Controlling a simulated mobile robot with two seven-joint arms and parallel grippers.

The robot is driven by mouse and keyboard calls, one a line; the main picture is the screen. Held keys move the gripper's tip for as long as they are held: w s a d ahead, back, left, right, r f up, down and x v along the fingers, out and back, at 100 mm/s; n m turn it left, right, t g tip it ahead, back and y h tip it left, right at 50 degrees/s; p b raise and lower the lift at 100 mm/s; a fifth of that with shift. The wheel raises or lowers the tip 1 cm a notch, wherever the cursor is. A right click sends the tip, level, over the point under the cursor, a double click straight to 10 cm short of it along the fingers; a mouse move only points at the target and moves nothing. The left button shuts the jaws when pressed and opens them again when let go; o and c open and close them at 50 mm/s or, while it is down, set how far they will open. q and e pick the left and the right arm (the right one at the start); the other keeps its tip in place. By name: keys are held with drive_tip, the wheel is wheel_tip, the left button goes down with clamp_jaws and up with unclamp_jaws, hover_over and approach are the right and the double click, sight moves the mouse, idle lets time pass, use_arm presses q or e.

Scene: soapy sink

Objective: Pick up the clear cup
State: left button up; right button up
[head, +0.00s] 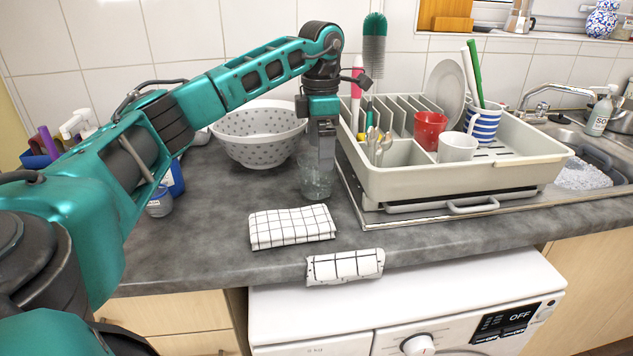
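The clear cup (317,184) is a see-through tumbler standing upright on the grey countertop, between the colander and the dish rack. My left gripper (320,160) points straight down over it, with its fingers at or inside the cup's upper part. The fingertips overlap the clear wall, so I cannot tell whether they grip it or how far apart they are. My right gripper is not in view.
A white dotted colander (258,150) is close on the left. A dish rack (440,184) with mugs, a plate and utensils stands close on the right. Folded checked cloths (291,227) lie in front. The sink (597,160) is at far right.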

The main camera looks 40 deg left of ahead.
sight(316, 170)
use_arm(q)
drive_tip(key=shift+s+a+f, duration=0.1)
drive_tip(key=shift+a+f, duration=0.1)
drive_tip(key=shift+f, duration=1.4)
drive_tip(key=shift+s+a+f, duration=0.1)
drive_tip(key=shift+a+f, duration=0.05)
drive_tip(key=shift+f, duration=1.4)
drive_tip(key=shift+c, duration=0.3)
drive_tip(key=c, duration=0.9)
